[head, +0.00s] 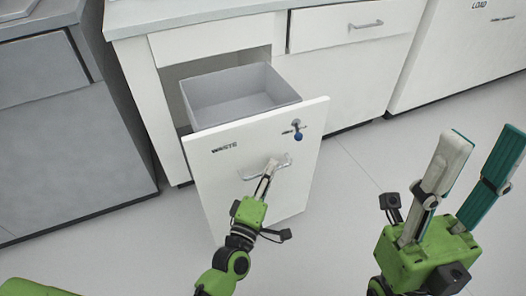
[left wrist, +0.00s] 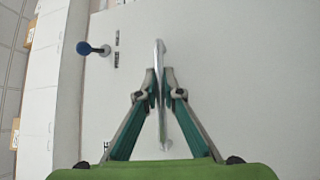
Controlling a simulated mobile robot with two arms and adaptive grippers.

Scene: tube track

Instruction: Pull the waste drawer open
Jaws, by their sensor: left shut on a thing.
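The waste drawer (head: 230,158) has a white front marked "WASTE" and stands pulled out from the cabinet in the head view. A grey open bin (head: 240,97) sits behind its front and looks empty. My left gripper (head: 269,172) is shut on the drawer's metal handle (head: 284,162). In the left wrist view the fingers (left wrist: 160,80) close on the handle bar (left wrist: 160,100) from both sides. My right gripper (head: 474,160) is open and empty, raised at the right of the head view, apart from the drawer.
A blue-knobbed fitting (head: 298,132) sticks out of the drawer front above the handle. A closed drawer (head: 345,24) is at upper right, with a cabinet marked "LOAD" (head: 470,50) beyond. A grey cabinet (head: 70,140) stands at left. The floor (head: 350,200) is clear.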

